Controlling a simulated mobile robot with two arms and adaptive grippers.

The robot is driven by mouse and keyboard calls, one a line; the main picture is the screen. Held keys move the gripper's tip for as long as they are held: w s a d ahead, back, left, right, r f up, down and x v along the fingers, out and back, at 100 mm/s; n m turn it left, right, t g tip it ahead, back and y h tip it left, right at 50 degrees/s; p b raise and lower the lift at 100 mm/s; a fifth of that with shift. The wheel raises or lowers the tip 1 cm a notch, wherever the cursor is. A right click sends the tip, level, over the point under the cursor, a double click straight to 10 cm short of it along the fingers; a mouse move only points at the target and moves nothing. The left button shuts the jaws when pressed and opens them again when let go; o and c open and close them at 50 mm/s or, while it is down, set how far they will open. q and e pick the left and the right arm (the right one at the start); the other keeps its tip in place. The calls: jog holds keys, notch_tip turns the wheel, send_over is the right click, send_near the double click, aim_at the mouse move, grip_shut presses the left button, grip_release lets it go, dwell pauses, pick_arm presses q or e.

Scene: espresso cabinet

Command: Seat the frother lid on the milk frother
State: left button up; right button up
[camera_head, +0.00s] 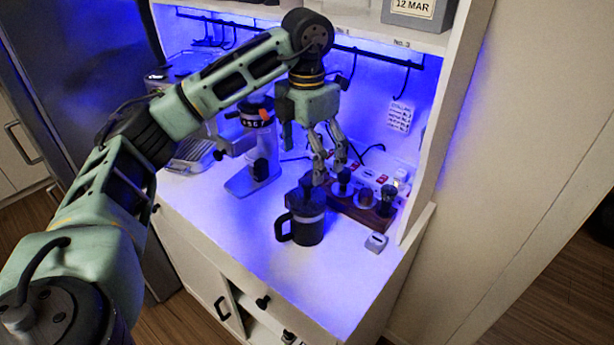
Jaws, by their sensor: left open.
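The milk frother (309,232) is a dark jug with a black handle on its left, upright on the white counter near the front edge. The dark frother lid (303,202), with a knob on top, rests on the jug's mouth. I cannot tell whether it sits fully flush. My left gripper (330,176) points down, open, just above and to the right of the lid's knob. One fingertip appears close to the knob; I cannot tell whether they touch. My right gripper is not in view.
A wooden stand (352,212) with several dark-handled tools is close right of the frother. A small pale block (376,242) lies in front of it. A grinder (258,150) stands to the left, behind. The cabinet's side wall (417,225) bounds the right. Counter left of the frother is clear.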

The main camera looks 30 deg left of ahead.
pick_arm(q)
jog(key=shift+r, duration=1.4)
jog(key=shift+f, duration=0.1)
